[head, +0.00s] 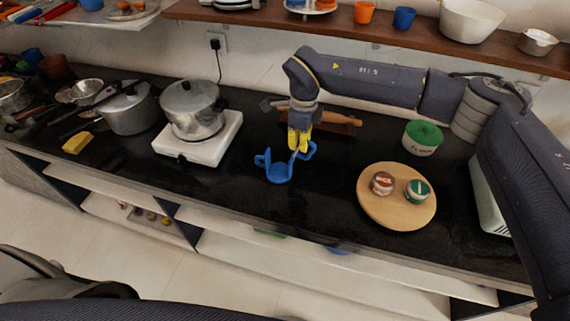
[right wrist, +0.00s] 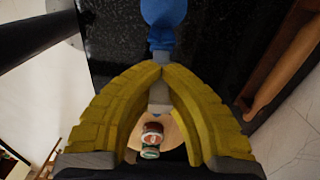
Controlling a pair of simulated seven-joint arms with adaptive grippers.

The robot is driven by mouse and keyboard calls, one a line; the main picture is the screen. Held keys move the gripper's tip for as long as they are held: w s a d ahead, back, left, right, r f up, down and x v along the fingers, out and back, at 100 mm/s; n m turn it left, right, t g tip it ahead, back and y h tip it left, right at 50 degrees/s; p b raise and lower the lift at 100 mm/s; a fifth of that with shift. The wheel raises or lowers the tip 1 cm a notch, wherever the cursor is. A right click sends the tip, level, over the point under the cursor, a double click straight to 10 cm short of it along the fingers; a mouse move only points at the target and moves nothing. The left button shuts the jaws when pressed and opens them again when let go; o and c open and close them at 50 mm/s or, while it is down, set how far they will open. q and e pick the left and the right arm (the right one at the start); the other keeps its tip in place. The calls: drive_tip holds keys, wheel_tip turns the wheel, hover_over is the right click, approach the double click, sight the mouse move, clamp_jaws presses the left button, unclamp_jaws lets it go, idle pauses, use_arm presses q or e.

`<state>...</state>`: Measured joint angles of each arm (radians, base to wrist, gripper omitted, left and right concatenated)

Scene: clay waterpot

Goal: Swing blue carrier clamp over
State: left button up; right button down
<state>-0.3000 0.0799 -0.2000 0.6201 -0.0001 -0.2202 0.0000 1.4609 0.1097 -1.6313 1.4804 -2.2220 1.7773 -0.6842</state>
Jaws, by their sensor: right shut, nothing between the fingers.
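The blue carrier (head: 279,174) stands on the black counter near its front edge, with one upright arm at its left and a looped part at its right. My right gripper (head: 299,150), with yellow fingers, points down at the carrier's right part and overlaps it in the head view. My left gripper is not in view.
A round wooden board (head: 397,211) with two small jars is at the right. A green-lidded canister (head: 423,138) stands behind it. A pot (head: 192,108) sits on a white cooker (head: 198,140) at the left. A rolling pin (head: 335,121) lies behind the gripper.

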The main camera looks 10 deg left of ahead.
idle(0.3)
drive_tip(key=shift+a+r+h, duration=0.15)
drive_tip(key=shift+a+h, duration=0.35)
drive_tip(key=shift+h, duration=0.3)
drive_tip(key=shift+w+a+h, duration=0.1)
drive_tip(key=shift+a+h, duration=0.4)
drive_tip(key=shift+h, duration=0.2)
drive_tip(key=shift+a+h, duration=0.5)
drive_tip(key=shift+h, duration=0.3)
drive_tip(key=shift+a, duration=0.1)
